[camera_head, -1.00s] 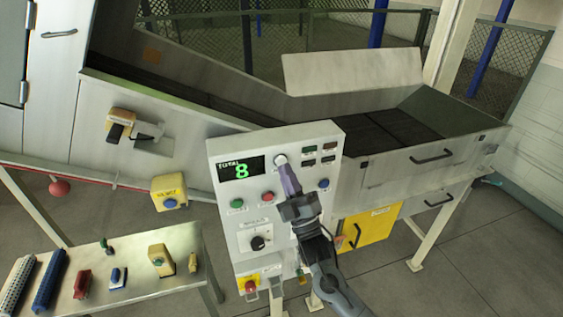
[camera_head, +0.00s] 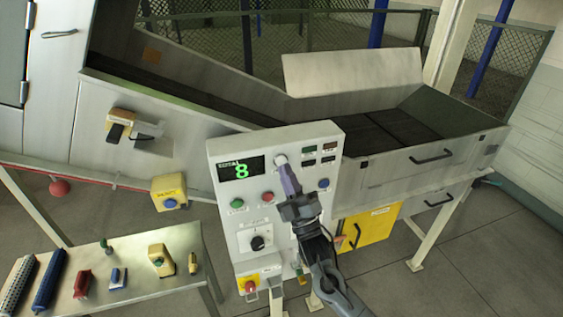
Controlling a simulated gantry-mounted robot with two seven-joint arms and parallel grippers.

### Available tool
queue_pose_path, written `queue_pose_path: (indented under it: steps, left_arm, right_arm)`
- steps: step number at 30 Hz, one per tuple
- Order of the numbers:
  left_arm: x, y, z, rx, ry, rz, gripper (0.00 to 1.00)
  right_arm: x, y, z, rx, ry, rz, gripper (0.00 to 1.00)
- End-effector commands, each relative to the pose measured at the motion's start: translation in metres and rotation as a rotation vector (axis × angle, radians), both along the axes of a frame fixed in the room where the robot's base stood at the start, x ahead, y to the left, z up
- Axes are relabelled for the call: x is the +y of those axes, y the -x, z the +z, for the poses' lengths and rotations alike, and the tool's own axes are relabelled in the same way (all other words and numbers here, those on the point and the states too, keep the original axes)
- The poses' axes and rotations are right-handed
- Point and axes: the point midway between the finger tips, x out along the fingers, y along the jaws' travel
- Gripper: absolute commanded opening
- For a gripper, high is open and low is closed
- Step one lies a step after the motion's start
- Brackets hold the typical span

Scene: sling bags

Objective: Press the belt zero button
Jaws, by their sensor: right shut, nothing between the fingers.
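A grey control panel (camera_head: 222,153) stands in the middle of the view. Its display (camera_head: 241,169) shows a green 8 under a small label too blurred to read surely. A round white button (camera_head: 280,159) is right of the display. My right gripper (camera_head: 284,168) is shut and empty, its fingertips at this white button; I cannot tell whether they touch or press it. The panel also has a green button (camera_head: 237,203), a red button (camera_head: 267,196), a blue button (camera_head: 323,183) and several small rectangular buttons. No readable label marks the belt zero button. My left gripper is not in view.
A black knob (camera_head: 257,242) and a yellow-backed red button (camera_head: 250,286) are lower on the panel. A conveyor trough (camera_head: 430,155) runs behind it. A table (camera_head: 180,240) with several small tools stands at lower left. A yellow box (camera_head: 169,192) has a blue button.

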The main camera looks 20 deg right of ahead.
Motion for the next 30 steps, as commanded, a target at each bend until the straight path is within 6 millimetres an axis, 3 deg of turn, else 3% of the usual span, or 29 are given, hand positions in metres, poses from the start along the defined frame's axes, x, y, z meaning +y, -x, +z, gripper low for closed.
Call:
queue_pose_path:
  steps: [30]
  left_arm:
    - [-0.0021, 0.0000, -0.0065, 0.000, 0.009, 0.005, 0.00]
  right_arm:
    - [0.0000, -0.0086, 0.0001, 0.000, 0.000, 0.000, 0.00]
